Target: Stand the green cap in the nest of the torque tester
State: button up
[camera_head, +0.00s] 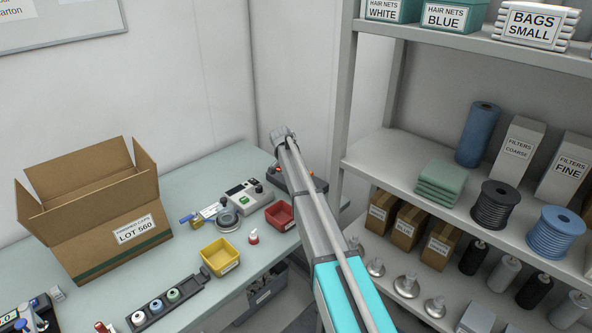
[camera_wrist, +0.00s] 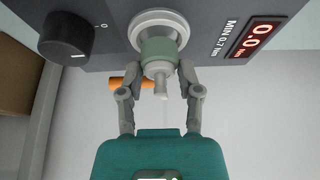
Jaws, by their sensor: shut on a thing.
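In the wrist view, the green cap (camera_wrist: 158,50), a green band with a pale stepped tip, is between the two fingertips of my gripper (camera_wrist: 160,62), which is shut on it. Directly behind it is the pale round nest (camera_wrist: 160,18) of the torque tester (camera_wrist: 112,48). The cap lines up with the nest and overlaps it; I cannot tell whether it is seated. The tester has a dark grey face. In the head view, a dark grey device that looks like the tester (camera_head: 319,184) is partly hidden by my arm, and my gripper and the cap are hidden.
The tester carries a black knob (camera_wrist: 67,38) and a red display (camera_wrist: 262,34) reading 0.0. On the bench are a red bin (camera_head: 281,216), a yellow bin (camera_head: 220,258), an open carton (camera_head: 95,210), a pale instrument (camera_head: 243,196) and a rack with ringed pieces (camera_head: 190,288). Shelves stand at right.

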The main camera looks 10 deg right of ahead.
jog(key=shift+f, duration=0.1)
dwell(0.3)
jog(key=shift+f+b, duration=0.3)
jog(key=shift+b, duration=0.1)
jog(key=shift+f, duration=0.1)
dwell(0.6)
jog(key=o, duration=0.8)
jog(key=shift+c, duration=0.2)
jog(key=shift+s+r+p, duration=0.1)
jog(key=shift+r+p, duration=3.35)
jog(key=shift+r, duration=0.1)
